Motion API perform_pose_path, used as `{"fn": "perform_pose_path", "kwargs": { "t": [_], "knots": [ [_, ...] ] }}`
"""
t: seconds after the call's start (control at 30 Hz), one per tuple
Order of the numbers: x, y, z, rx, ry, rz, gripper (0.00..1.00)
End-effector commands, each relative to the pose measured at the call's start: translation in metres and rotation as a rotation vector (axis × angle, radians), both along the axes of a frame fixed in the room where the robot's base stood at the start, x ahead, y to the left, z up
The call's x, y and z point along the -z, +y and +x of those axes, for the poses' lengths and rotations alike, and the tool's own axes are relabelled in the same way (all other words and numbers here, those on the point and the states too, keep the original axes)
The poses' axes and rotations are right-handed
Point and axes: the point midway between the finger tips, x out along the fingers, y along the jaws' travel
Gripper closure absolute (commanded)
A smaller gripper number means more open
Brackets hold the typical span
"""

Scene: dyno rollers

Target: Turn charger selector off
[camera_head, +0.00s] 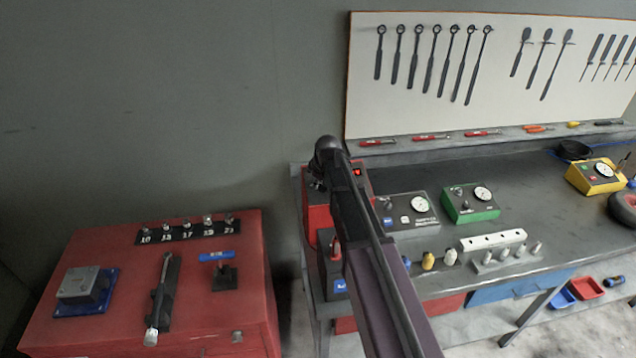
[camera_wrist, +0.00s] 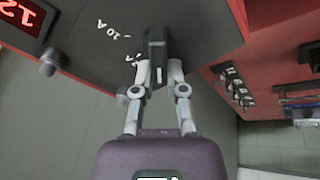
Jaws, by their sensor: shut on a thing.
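The charger (camera_head: 318,218) is a red box at the left end of the workbench, partly hidden by my arm in the head view. Its red-lit display also shows there. In the wrist view its dark front panel (camera_wrist: 205,30) fills the top, with a red-digit display (camera_wrist: 22,14) at top left. My gripper (camera_wrist: 158,70) is shut on the black selector knob (camera_wrist: 157,45), one finger on each side. A white line on the knob points toward my wrist. White labels, one reading 20A, are left of the knob; others are hidden. My gripper's fingers are not clear in the head view.
A small grey round button (camera_wrist: 48,69) sits on the panel below the display. A dark battery (camera_head: 330,265) stands below the charger. Grey (camera_head: 408,212) and green (camera_head: 470,203) gauge boxes are to the right. A red cabinet (camera_head: 200,325) with sockets and tools stands left.

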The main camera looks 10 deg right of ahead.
Motion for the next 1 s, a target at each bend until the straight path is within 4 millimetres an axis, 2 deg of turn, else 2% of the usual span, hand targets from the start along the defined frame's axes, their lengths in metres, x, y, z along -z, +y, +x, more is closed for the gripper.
{"fn": "perform_pose_path", "kwargs": {
  "t": [0.17, 0.2, 0.3, 0.77, 1.0],
  "knots": [
    [0.0005, 0.0, -0.001, 0.0, 0.003, 0.0, 1.0],
    [0.0005, 0.0, -0.001, 0.0, 0.003, 0.0, 0.74],
    [0.0004, 0.0001, -0.001, 0.001, 0.002, 0.001, 0.49],
    [0.0002, -0.0007, -0.0002, 0.009, 0.0, 0.002, 0.49],
    [-0.0001, -0.0015, 0.0009, 0.065, 0.0, 0.017, 0.49]
  ]
}}
